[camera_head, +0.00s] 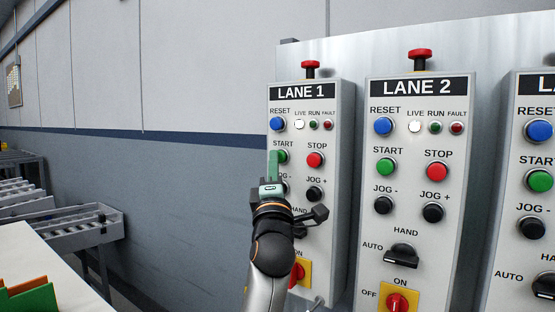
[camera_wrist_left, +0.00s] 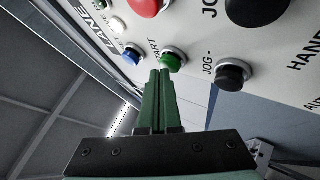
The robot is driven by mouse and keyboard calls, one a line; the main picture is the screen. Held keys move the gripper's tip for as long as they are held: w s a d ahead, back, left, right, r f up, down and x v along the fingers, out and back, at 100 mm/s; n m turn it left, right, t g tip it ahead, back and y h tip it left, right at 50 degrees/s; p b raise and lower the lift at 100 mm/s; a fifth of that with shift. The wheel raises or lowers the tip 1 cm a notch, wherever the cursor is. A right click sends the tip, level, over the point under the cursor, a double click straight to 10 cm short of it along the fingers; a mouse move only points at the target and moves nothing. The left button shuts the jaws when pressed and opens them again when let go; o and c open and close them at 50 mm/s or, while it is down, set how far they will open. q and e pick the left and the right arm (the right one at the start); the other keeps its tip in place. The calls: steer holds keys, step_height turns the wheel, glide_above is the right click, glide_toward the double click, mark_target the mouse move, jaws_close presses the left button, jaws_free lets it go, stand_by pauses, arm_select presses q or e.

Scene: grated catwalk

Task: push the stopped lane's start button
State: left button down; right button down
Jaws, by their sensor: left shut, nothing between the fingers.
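The Lane 1 panel (camera_head: 335,180) has a green START button (camera_head: 282,156), partly hidden by my left gripper (camera_head: 273,158). My left gripper is shut and empty, with its green fingers pointing at the panel. In the left wrist view the fingertips (camera_wrist_left: 160,74) are right by the green START button (camera_wrist_left: 174,59); I cannot tell whether they touch it. The Lane 2 panel (camera_head: 400,230) has its own green START button (camera_head: 386,168). On both panels the LIVE lamp looks white, and the RUN and FAULT lamps look dark. My right gripper is not in view.
The red STOP button (camera_head: 315,160) and black JOG + button (camera_head: 314,194) are close to my left gripper on Lane 1. A third panel (camera_head: 525,270) is cut off at the right. Roller conveyors (camera_head: 70,232) stand at the left.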

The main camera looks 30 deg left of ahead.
arm_select(q)
steer(key=shift+w+b, duration=0.3)
steer(key=shift+w, duration=0.2)
stand_by(0.3)
steer(key=shift+s, duration=1.2)
steer(key=s+p, duration=0.1)
steer(key=s, duration=0.4)
steer(key=shift+a, duration=0.2)
stand_by(0.7)
